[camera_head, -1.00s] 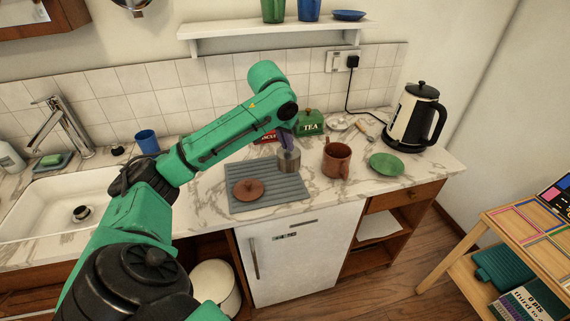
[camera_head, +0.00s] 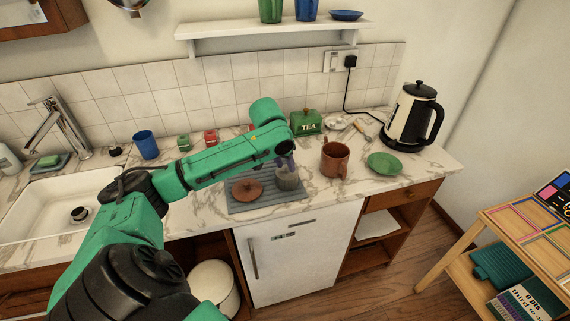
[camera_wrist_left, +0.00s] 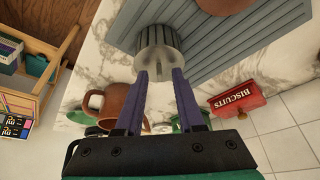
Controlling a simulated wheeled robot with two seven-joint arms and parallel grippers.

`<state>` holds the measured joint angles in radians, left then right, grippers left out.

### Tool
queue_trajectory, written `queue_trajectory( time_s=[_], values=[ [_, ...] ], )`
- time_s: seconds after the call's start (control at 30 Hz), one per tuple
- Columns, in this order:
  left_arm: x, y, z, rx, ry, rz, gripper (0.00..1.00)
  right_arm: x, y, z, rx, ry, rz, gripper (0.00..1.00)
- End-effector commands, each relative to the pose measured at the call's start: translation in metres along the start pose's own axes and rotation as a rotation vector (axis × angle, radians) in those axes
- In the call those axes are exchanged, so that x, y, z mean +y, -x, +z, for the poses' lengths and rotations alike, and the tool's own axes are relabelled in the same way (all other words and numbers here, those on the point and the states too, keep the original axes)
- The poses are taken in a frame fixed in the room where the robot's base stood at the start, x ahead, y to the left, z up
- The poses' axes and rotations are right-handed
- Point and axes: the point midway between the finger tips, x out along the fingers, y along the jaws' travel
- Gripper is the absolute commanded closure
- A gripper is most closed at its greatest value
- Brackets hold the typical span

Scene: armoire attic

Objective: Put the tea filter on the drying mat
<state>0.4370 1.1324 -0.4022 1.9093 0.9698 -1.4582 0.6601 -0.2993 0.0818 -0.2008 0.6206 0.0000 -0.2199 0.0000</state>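The tea filter (camera_head: 287,182), a small ribbed grey metal cup, is over the right part of the grey ribbed drying mat (camera_head: 262,206). My left gripper (camera_head: 286,163) reaches it from above. In the left wrist view the purple fingertips (camera_wrist_left: 160,74) are at the near end of the filter (camera_wrist_left: 158,60) and look closed on it. The mat (camera_wrist_left: 225,45) lies behind it there. The filter's base seems to be at or very near the mat surface; I cannot tell if it touches. My right gripper is not in view.
A brown lid (camera_head: 247,190) lies on the mat's left part. A brown mug (camera_head: 335,160), a green saucer (camera_head: 384,163), a green tea tin (camera_head: 306,122) and a kettle (camera_head: 412,118) stand to the right and behind. The sink (camera_head: 60,205) is at left.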

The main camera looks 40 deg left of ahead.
Motion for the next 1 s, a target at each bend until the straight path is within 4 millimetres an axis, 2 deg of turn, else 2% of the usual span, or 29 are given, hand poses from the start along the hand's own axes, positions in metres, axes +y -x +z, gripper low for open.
queue_trajectory(
  time_s=[0.17, 0.5, 0.6, 0.7, 1.0],
  values=[
    [0.0, 0.012, -0.001, 0.002, 0.001, 0.0, 0.62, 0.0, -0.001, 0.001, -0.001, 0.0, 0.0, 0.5],
    [0.0, 0.099, -0.001, 0.004, -0.001, -0.001, 0.62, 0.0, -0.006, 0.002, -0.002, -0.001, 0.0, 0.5],
    [0.0, 0.115, -0.001, 0.003, 0.001, 0.0, 0.62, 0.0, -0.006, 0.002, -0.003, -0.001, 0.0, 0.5],
    [0.0, 0.121, -0.001, 0.0, 0.0, -0.001, 0.62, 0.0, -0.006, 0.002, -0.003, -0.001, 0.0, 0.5],
    [0.0, 0.121, -0.001, -0.001, 0.0, 0.0, 0.62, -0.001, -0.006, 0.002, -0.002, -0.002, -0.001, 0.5]
  ],
)
